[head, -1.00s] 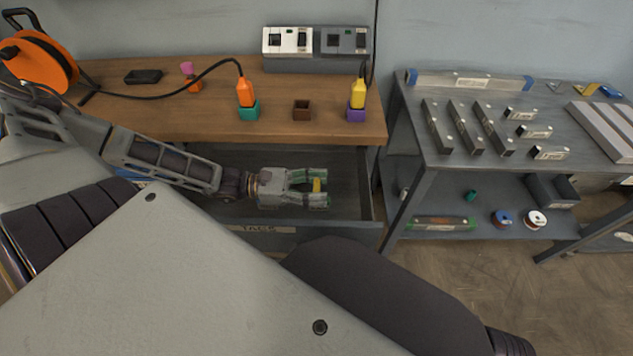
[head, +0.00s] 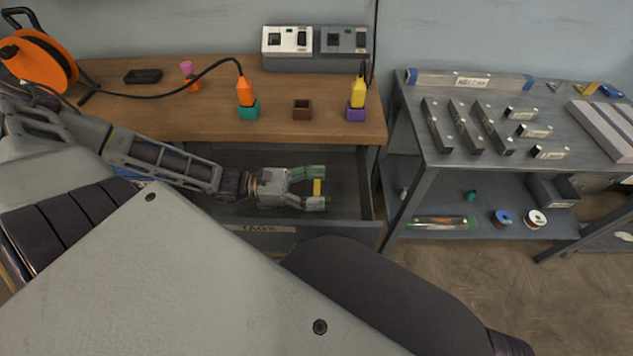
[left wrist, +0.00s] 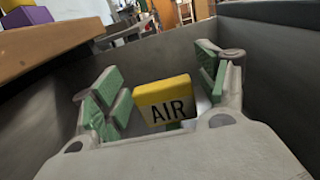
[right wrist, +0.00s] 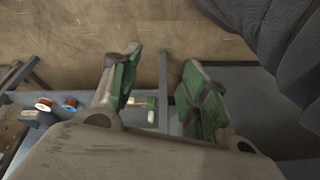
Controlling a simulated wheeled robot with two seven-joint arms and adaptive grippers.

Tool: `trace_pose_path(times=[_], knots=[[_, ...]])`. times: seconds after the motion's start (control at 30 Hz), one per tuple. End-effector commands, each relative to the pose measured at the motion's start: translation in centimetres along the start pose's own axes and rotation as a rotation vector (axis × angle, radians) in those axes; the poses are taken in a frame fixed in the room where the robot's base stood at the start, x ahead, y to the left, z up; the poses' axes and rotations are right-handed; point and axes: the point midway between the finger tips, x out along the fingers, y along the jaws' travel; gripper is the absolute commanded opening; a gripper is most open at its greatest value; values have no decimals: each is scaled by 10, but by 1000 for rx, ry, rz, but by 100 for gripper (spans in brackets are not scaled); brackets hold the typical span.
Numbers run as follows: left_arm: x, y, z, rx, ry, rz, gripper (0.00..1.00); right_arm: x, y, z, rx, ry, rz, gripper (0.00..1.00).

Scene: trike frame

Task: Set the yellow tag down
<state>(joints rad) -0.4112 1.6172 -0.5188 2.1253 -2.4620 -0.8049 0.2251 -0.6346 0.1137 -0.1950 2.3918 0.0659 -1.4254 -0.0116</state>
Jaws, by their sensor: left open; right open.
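The yellow tag (head: 317,187) is between the spread fingers of my left gripper (head: 314,187), inside the open drawer (head: 345,165). In the left wrist view the tag (left wrist: 165,98) has a yellow top and a pale face reading "AIR". Green-padded fingers of the left gripper (left wrist: 160,92) stand apart on both sides of it, with gaps. Whether the tag's underside touches the drawer floor is hard to tell. My right gripper (right wrist: 160,95) is open and empty in the right wrist view, over the floor and shelf area.
The drawer front with a "TAGS" label (head: 268,229) and the drawer walls surround the left gripper. The wooden worktop (head: 200,120) overhangs behind it. Orange and yellow plugs (head: 245,92) stand in coloured holders on it. A grey shelf cart (head: 470,150) stands to the right.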

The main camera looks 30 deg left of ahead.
Motion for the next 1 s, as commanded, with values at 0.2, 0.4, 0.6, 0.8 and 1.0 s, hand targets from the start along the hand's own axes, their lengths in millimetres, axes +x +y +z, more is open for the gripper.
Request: trace_pose_path(times=[0.2,0.4,0.6,0.8,1.0], knots=[[-16,0,4,1,3,-1,73,-7,3,-11,-3,6,11,45],[-41,1,4,1,2,0,73,17,6,4,3,-48,15,45],[-63,1,4,1,1,0,73,24,9,5,5,-60,21,45],[-74,0,3,1,0,0,73,31,10,9,7,-72,23,45],[-75,0,3,2,-1,0,73,32,11,10,7,-72,24,45]])
